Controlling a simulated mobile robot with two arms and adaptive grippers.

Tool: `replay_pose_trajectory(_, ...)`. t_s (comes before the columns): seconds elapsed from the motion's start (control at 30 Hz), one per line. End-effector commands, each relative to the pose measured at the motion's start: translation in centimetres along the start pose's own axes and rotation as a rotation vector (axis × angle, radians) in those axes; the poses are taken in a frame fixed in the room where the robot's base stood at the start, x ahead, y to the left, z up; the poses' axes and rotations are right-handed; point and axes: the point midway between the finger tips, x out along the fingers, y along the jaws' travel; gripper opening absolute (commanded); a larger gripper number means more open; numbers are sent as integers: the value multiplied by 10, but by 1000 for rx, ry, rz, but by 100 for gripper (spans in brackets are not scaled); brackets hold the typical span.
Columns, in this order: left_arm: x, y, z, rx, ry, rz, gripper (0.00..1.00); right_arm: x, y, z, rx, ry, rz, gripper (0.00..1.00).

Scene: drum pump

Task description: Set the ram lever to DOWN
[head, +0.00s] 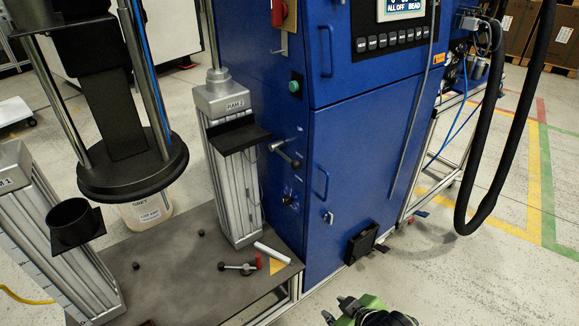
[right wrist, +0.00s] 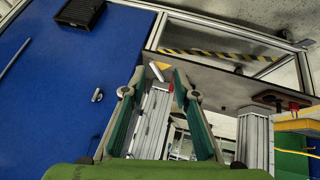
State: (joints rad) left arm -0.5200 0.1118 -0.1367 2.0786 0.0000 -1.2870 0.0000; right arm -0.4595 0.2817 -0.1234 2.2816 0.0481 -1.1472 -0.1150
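A lever with a dark handle (head: 287,155) sticks out from the side of the blue cabinet, right of the RAM 2 column (head: 232,185). A smaller dark knob (head: 289,200) sits below it. I cannot read a label naming either as the ram lever, nor its setting. My right gripper (head: 337,309) is at the bottom edge in the head view, low in front of the cabinet and well apart from the lever. In the right wrist view my right gripper (right wrist: 160,93) has its fingers spread with nothing between them. My left gripper is out of view.
The blue cabinet (head: 355,140) stands in the middle, with a black vent box (head: 362,243) low on it. A dark base plate (head: 180,265) carries the columns and a red-handled valve (head: 240,267). A black hose (head: 490,150) hangs at right. The floor at lower right is clear.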

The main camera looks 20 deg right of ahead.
Motion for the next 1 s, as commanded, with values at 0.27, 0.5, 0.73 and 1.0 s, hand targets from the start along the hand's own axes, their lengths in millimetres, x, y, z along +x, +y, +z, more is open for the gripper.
replay_pose_trajectory(0.27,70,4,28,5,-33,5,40,-8,54,-101,-262,341,111,28)
replay_pose_trajectory(0.5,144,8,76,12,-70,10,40,-37,100,-193,-523,666,246,28)
replay_pose_trajectory(0.73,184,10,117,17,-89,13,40,-72,126,-244,-690,880,350,28)
replay_pose_trajectory(1.0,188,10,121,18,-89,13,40,-71,129,-263,-709,914,366,28)
